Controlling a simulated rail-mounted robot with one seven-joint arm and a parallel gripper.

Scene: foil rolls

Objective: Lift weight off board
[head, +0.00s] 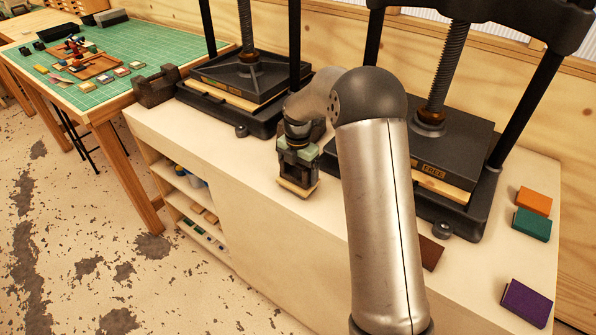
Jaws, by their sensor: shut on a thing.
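My gripper (298,155) points down at the front of the cream counter, left of my metal arm. It is shut on a dark metal weight (298,173); its fingers cover the upper part of the weight. A small pale wooden board (297,189) shows directly under the weight. The weight looks upright and very close to the board; I cannot tell whether they touch. Whatever lies under the board is hidden.
A second dark weight (156,87) sits on the counter's left end. Two black screw presses (232,85) (445,150) stand behind. Orange (534,201), green (531,225) and purple (526,303) blocks lie at right. The counter (235,165) is clear left of my gripper.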

